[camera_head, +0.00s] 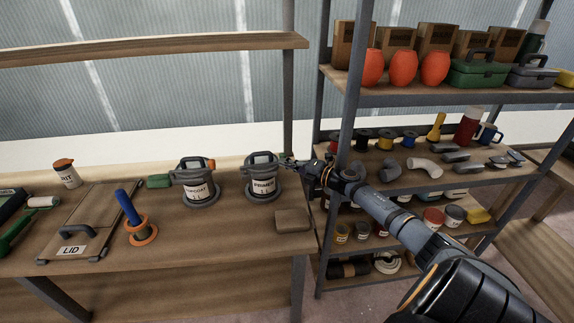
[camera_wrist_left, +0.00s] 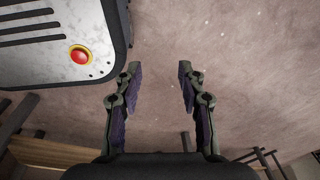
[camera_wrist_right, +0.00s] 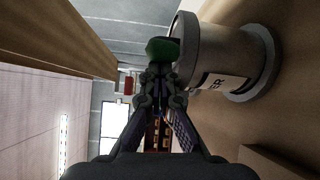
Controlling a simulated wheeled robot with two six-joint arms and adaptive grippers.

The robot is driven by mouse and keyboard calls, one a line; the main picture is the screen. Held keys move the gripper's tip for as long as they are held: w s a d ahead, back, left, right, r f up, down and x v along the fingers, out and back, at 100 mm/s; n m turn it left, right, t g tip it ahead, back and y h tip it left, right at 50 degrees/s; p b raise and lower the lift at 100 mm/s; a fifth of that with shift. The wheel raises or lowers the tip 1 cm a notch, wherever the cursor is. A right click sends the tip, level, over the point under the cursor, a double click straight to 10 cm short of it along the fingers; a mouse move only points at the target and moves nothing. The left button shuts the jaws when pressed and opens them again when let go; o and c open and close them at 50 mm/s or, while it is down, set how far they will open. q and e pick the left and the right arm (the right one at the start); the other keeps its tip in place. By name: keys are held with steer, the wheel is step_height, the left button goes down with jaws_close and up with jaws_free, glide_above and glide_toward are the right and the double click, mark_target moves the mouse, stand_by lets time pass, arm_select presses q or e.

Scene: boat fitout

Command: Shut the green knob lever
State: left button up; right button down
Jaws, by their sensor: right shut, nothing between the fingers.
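The green knob (camera_wrist_right: 163,49) of the lever sits by the rim of the grey PRIMER can (camera_wrist_right: 215,52) in the right wrist view. In the head view the PRIMER can (camera_head: 262,184) stands upright on the bench, with a little green of the knob (camera_head: 284,157) at its right side. My right gripper (camera_head: 290,163) is shut and empty beside the can. Its tips (camera_wrist_right: 158,72) are right at the knob; I cannot tell whether they touch. The lever's arm is mostly hidden. My left gripper (camera_wrist_left: 158,72) is open and empty above the floor, outside the head view.
The TOPCOAT can (camera_head: 199,188) with an orange knob stands left of the PRIMER can. A brown block (camera_head: 293,220) lies at the bench's right front. A shelf post (camera_head: 340,140) and stocked shelves rise near my right arm.

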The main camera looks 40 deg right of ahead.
arm_select(q)
steer(key=shift+w+a, duration=0.15)
steer(key=shift+a, duration=0.1)
arm_select(e)
steer(key=shift+w+d, duration=0.25)
steer(key=shift+d, duration=0.05)
arm_select(q)
steer(key=shift+s, duration=0.2)
steer(key=shift+w, duration=0.1)
arm_select(e)
step_height(320, 180, up, 10)
steer(key=shift+a, duration=0.1)
stand_by(0.3)
